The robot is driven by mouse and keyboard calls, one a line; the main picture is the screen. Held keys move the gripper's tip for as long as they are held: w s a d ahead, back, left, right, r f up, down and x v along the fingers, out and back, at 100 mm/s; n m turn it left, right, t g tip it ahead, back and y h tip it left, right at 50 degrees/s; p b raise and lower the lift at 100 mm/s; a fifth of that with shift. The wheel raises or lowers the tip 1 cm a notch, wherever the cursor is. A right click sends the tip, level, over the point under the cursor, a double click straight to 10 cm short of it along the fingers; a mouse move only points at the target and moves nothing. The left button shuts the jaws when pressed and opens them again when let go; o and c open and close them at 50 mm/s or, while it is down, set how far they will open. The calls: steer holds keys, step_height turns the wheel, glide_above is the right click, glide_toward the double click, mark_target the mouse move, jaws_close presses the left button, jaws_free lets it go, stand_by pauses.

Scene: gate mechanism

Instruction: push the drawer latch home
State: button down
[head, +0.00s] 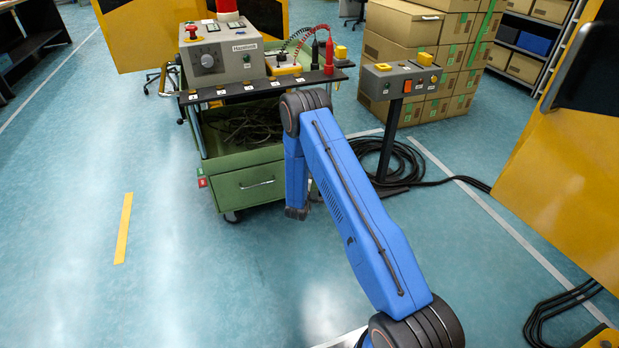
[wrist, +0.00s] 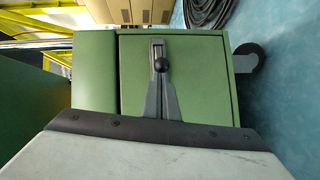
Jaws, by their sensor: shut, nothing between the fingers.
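In the wrist view the green drawer face (wrist: 205,75) fills the middle, turned sideways, with a caster at its right. The drawer latch (wrist: 158,47) is a narrow grey slotted plate with a black ball knob (wrist: 161,65). My gripper (wrist: 162,78) is shut and empty; its tapered grey fingers point at the knob, their tips right by it in the picture. I cannot tell whether they touch it. In the head view the green cart (head: 250,160) shows a front with a bar handle (head: 257,184); my arm hides my gripper and the latch.
A control box (head: 220,55) and red and black leads stand on the cart top. A button pedestal (head: 400,80) and coiled black cables (head: 405,160) are right of the cart. Stacked cartons (head: 420,45) stand behind.

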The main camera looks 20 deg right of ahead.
steer(key=shift+d, duration=0.1)
steer(key=shift+d, duration=1.95)
